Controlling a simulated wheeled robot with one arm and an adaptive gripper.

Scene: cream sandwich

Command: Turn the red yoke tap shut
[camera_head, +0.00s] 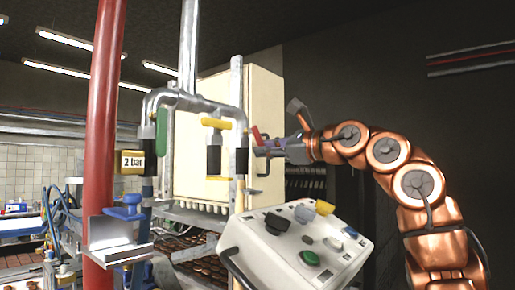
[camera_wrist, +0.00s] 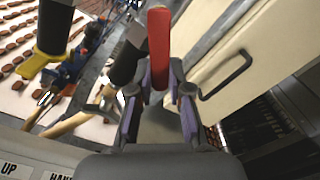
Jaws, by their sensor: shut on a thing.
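The red yoke tap handle (camera_head: 256,136) sticks up at a tilt at the right end of the pipework in the head view. In the wrist view the red handle (camera_wrist: 159,42) stands at the top middle, between my fingers. My gripper (camera_head: 264,150) reaches in from the right at the handle's lower part. In the wrist view my gripper (camera_wrist: 160,82) has its purple-padded fingers on both sides of the handle, shut on it. The tap's body behind the handle is mostly hidden.
A yellow tap (camera_head: 216,124) and a green handle (camera_head: 162,131) sit left on the same pipes. A control box (camera_head: 296,248) stands below my arm. A cream cabinet (camera_head: 265,95) with a dark bar handle (camera_wrist: 226,76) is close beside the gripper. A red pipe (camera_head: 104,120) stands left.

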